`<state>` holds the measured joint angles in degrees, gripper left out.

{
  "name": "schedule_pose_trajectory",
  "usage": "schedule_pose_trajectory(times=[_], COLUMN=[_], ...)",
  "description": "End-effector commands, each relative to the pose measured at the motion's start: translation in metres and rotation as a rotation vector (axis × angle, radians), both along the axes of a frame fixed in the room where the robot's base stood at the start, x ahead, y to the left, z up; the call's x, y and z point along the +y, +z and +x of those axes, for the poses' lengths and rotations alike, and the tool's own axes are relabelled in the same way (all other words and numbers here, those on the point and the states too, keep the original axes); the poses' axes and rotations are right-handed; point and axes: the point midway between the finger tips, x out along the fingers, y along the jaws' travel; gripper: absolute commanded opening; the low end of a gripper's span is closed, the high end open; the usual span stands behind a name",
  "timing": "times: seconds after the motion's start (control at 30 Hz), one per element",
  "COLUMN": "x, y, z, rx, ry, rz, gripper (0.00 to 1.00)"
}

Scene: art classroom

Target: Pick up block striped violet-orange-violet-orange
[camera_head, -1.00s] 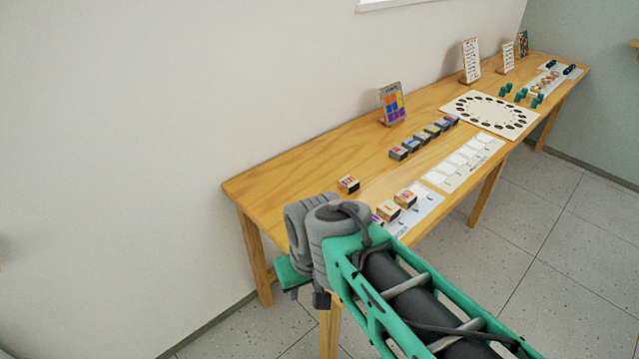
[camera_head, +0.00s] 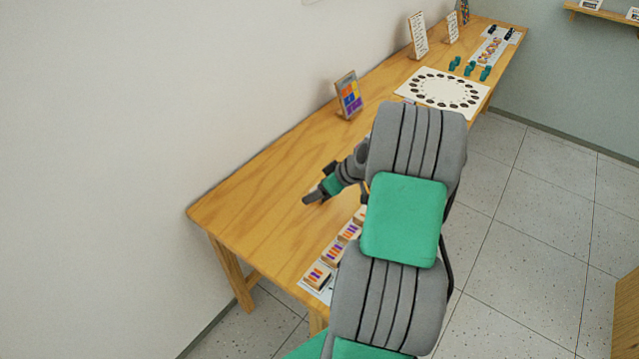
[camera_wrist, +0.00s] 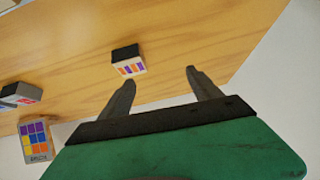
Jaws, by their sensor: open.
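In the wrist view a small block (camera_wrist: 128,61) with a dark side and a pale face with alternating orange and violet stripes lies on the wooden table. The exact stripe order is hard to read. My gripper (camera_wrist: 160,77) is open and empty, with its fingertips short of the block, which lies beyond the left finger. In the head view my gripper (camera_head: 313,197) is low over the table's middle, and this block is not visible there. Several other striped blocks (camera_head: 333,252) stand in a row on a pale strip at the table's front edge, partly hidden by my arm.
A card with coloured squares (camera_head: 348,94) stands near the wall; it also shows in the wrist view (camera_wrist: 36,142). Another block (camera_wrist: 20,95) is at the wrist view's left edge. A white board with dark spots (camera_head: 443,92) lies farther back. The table's left end (camera_head: 235,205) is clear.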

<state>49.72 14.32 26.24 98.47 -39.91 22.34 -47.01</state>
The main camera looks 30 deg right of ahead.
Motion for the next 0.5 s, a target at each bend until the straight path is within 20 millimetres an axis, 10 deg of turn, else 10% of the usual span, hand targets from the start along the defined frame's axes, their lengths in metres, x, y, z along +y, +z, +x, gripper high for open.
schedule_pose_trajectory(times=[0.17, 0.5], x=[-0.051, -0.043], y=[-0.012, -0.042], z=[-0.006, 0.024], rx=[-0.117, -0.127], ry=[-0.018, -0.015], rz=[-0.001, -0.003], gripper=[0.73, 0.73])
